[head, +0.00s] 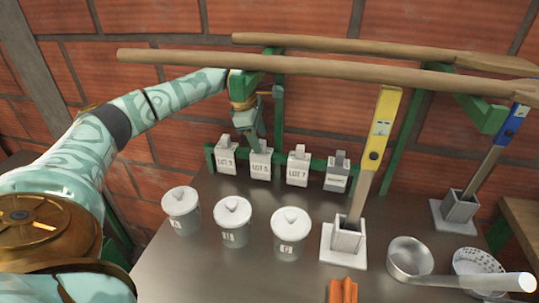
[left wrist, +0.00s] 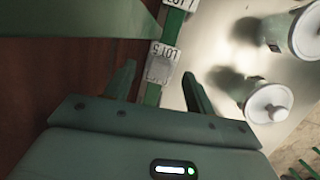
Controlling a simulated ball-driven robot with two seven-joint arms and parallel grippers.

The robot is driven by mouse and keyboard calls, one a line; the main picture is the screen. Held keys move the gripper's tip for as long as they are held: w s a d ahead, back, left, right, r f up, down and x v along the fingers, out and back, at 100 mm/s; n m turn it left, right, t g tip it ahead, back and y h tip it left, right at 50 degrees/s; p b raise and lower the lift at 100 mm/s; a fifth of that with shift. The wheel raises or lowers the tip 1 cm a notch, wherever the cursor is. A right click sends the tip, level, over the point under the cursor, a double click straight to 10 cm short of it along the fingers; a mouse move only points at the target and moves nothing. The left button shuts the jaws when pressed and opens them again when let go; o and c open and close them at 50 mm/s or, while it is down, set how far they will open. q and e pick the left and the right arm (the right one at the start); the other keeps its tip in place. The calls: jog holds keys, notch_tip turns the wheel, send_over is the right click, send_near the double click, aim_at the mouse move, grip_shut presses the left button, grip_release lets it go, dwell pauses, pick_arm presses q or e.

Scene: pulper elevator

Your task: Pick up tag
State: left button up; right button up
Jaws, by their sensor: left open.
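Several tags hang in a row on a green rail (head: 316,158) at the back of the metal table. They are the LOT 3 tag (head: 226,157), the LOT 5 tag (head: 261,163), the LOT 7 tag (head: 298,168) and a greyer tag (head: 337,175) at the right end. My left gripper (head: 257,146) points down at the LOT 5 tag and hides part of its top. In the left wrist view, the open fingers (left wrist: 158,80) stand on either side of the LOT 5 tag (left wrist: 163,53). I cannot tell whether they touch it. My right gripper is not in view.
Several lidded white pots (head: 233,222) stand in front of the rail. A yellow-topped tool (head: 380,135) stands in a square holder to the right. A ladle (head: 410,258) and a strainer (head: 478,265) lie front right. Long wooden poles (head: 330,68) cross above the rail.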

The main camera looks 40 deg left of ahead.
aim_at(264, 152)
pick_arm(q)
jog(key=b+x, duration=0.1)
jog(key=x, duration=0.1)
jog(key=b+x, duration=0.1)
jog(key=x, duration=0.2)
jog(key=shift+s+f, duration=0.15)
jog(key=shift+s, duration=0.05)
jog(key=shift+w+d+f, duration=0.1)
jog(key=shift+w+f, duration=0.05)
jog(key=shift+f, duration=0.2)
jog(key=shift+r, duration=0.15)
jog(key=c, duration=0.8)
jog(key=shift+r, duration=0.15)
